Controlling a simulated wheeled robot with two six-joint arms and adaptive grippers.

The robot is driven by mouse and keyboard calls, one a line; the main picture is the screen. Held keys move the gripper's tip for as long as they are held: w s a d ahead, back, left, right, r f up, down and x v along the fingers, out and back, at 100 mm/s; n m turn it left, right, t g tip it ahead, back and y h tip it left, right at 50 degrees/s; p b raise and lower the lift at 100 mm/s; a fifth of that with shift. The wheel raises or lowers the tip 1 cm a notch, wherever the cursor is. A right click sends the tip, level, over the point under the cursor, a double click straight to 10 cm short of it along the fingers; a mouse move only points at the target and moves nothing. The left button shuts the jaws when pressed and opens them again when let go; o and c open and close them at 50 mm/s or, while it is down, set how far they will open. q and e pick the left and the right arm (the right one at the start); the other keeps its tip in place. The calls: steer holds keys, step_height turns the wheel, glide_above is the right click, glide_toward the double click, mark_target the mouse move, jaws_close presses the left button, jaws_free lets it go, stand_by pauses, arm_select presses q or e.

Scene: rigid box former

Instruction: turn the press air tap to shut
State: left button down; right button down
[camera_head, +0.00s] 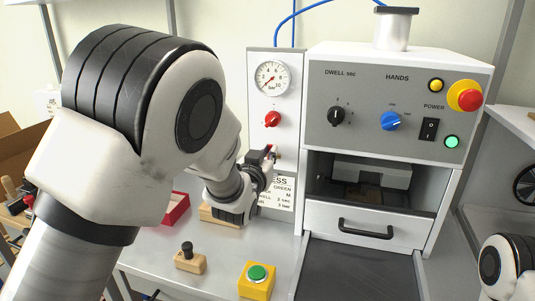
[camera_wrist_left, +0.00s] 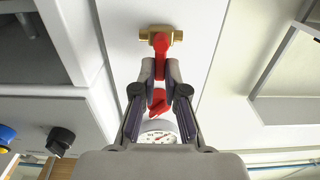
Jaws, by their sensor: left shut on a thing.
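The press air tap is a brass valve body (camera_wrist_left: 147,34) with a red lever (camera_wrist_left: 161,50), on the pale panel left of the press. My left gripper (camera_wrist_left: 160,76) is shut on the red lever, one finger on each side. In the head view the left gripper (camera_head: 266,163) is at the panel below the red knob, and my own arm and jaws hide most of the tap. The lever points along the panel toward the gauge side in the wrist view. My right gripper is out of view; only a part of that arm shows at the lower right.
Above the tap are a red knob (camera_head: 272,119) and a round pressure gauge (camera_head: 271,78). The press (camera_head: 396,103) stands close on the right, with a drawer (camera_head: 368,225) below. A green button on a yellow box (camera_head: 256,283) and a wooden block with a knob (camera_head: 190,262) stand on the bench.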

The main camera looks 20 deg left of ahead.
arm_select(q)
steer(key=c, duration=1.2)
jaws_free()
steer(key=shift+w, duration=0.1)
steer(key=s, duration=0.7)
steer(key=shift+s+a, duration=0.1)
steer(key=shift+s, duration=0.15)
